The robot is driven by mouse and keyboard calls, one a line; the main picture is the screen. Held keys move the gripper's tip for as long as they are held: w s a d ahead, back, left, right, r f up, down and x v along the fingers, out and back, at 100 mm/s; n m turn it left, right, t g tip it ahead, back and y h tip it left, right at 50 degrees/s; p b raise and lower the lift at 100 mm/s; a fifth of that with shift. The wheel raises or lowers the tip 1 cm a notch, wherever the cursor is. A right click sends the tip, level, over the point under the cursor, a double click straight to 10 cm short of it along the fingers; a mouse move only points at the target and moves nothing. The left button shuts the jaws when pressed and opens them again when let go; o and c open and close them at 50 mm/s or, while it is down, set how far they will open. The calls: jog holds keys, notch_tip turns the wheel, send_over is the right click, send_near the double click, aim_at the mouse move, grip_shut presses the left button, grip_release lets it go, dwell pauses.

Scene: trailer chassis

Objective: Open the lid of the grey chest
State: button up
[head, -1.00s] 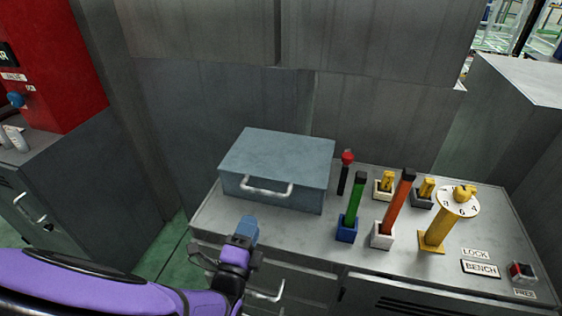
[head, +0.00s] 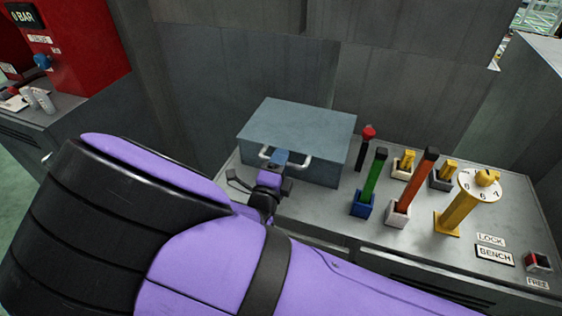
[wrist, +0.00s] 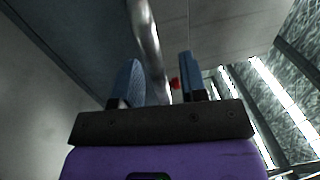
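The grey chest (head: 296,133) stands on the left part of the bench with its lid (head: 300,118) down. A pale bar handle (head: 304,161) sticks out of its front. My gripper (head: 278,157) is at the handle, in front of the chest. In the wrist view the gripper's two blue fingers (wrist: 160,80) are apart, with the handle bar (wrist: 148,42) running between them. The left finger is close to the bar, and a gap shows on the right side. My gripper and arm hide part of the handle and the chest's lower front.
A grey wall (head: 400,90) is close behind. A red cabinet (head: 85,45) is at the left.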

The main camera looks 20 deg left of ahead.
grip_shut()
jog(key=shift+r, duration=0.1)
